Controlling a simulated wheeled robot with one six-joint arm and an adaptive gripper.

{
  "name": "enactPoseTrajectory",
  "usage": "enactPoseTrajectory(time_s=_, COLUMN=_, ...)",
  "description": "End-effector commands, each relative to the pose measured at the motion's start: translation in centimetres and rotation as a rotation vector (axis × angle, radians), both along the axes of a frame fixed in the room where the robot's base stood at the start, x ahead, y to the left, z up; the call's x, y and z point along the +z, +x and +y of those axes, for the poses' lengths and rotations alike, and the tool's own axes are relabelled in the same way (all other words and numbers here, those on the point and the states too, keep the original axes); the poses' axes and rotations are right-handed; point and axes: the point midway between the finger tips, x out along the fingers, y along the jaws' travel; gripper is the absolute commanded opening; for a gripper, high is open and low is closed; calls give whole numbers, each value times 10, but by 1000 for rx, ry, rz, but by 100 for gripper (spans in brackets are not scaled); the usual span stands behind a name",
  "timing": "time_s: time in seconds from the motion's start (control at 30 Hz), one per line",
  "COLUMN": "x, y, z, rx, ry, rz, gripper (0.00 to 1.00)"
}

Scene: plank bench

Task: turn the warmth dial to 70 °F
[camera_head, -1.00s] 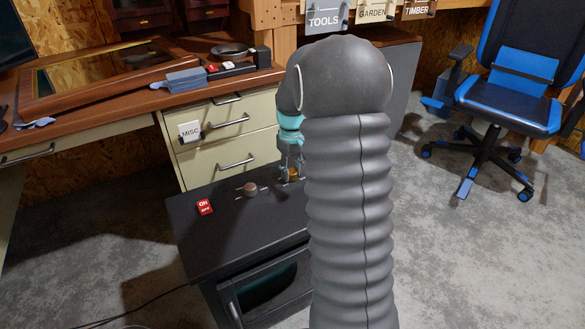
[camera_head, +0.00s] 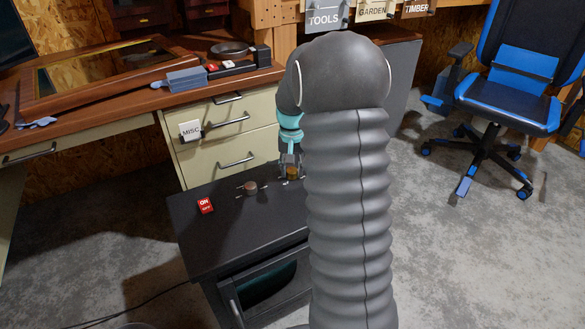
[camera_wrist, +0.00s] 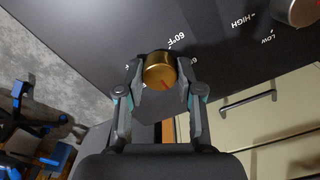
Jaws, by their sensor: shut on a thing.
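In the head view my gripper (camera_head: 290,168) reaches down to the dial (camera_head: 292,173), partly hidden by my arm.
A second, copper-toned knob (camera_head: 250,188) sits left of the dial; it shows in the wrist view (camera_wrist: 298,10) with "HIGH" and "LOW" marks. A red ON/OFF switch (camera_head: 205,205) is further left. Cream drawers (camera_head: 222,140) stand behind. A blue chair (camera_head: 510,95) is at right.

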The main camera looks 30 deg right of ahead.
Motion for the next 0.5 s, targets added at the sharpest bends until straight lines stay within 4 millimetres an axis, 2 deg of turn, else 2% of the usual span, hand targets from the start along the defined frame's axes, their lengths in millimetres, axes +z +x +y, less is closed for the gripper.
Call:
enactPoseTrajectory(time_s=0.4, x=-1, y=0, z=0, rx=-6, ry=0, rz=1, gripper=1)
enactPoseTrajectory(time_s=0.43, x=-1, y=0, z=0, rx=-6, ry=0, rz=1, gripper=41)
enactPoseTrajectory(time_s=0.5, x=-1, y=0, z=0, rx=-6, ry=0, rz=1, gripper=59)
